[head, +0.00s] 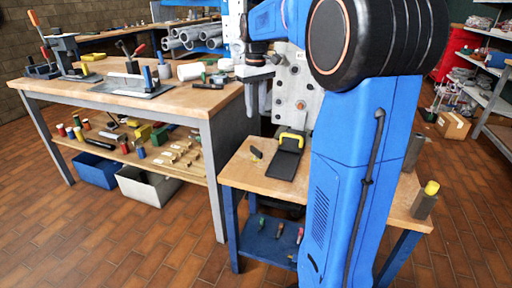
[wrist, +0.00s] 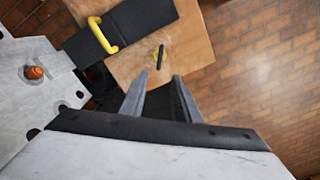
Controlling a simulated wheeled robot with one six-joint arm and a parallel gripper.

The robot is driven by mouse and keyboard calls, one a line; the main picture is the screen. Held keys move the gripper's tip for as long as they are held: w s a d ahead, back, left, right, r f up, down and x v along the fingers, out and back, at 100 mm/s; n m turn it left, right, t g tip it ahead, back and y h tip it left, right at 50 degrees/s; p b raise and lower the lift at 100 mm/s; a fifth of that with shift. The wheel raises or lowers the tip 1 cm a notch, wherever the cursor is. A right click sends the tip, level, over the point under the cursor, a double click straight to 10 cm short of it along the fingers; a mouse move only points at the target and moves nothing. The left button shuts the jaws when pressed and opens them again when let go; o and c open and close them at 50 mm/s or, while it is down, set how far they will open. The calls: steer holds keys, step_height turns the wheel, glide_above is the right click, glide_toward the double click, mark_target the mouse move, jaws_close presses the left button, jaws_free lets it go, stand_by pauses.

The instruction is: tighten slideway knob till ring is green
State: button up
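A small black bar-shaped knob stands on the low wooden table, in the head view (head: 257,153) and in the wrist view (wrist: 160,54). A yellow patch shows around its foot in the wrist view; I cannot tell whether this is the ring. I see no green there. Beside it is a black slide plate (head: 284,165) with a yellow handle (wrist: 108,36). My gripper (head: 258,104) hangs above the table, fingers pointing down. In the wrist view my gripper (wrist: 159,76) is open and empty, its fingertips apart from the knob.
A grey plate with holes (head: 292,88) stands upright behind the table; an orange part (wrist: 34,72) sits on it. A larger workbench (head: 190,104) with tools is at left. A yellow-topped block (head: 425,203) stands at the table's right corner.

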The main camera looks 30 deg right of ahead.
mark_target(256, 149)
step_height(256, 149, down, 16)
steer(key=shift+f, duration=0.15)
stand_by(0.4)
steer(key=shift+c, duration=0.6)
jaws_close()
